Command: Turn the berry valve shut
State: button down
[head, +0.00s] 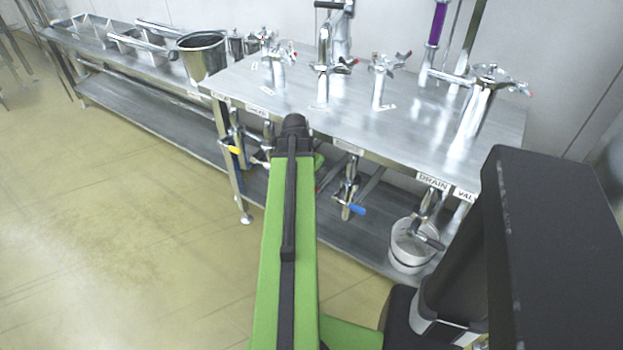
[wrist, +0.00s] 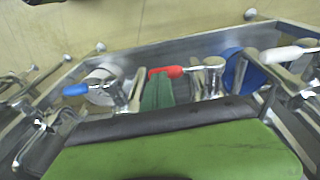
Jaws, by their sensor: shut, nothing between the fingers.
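A valve with a red lever handle (wrist: 166,71) sits in the middle of the wrist view, with its metal body to the right. No readable label marks it as the berry valve. In the head view my arm covers most of the spot under the table where it hangs. My gripper (wrist: 157,92) shows green in the wrist view, shut and empty, just below the red handle. I cannot tell whether they touch. A blue-handled valve (head: 350,198) hangs under the table, and its handle (wrist: 75,90) is at left in the wrist view.
The steel table (head: 425,125) carries several taps. A valve with a yellow handle (head: 234,150) hangs under its left end. A pale bucket (head: 408,250) stands on the lower shelf at right, near a DRAIN label (head: 433,181). The floor (head: 120,250) at left is clear.

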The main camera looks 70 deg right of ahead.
jog(key=shift+r, duration=0.1)
jog(key=s+p+v, duration=0.1)
jog(key=p+v, duration=1.2)
jog(key=shift+a+r+p, duration=0.2)
jog(key=shift+r+p, duration=0.2)
jog(key=shift+r, duration=0.05)
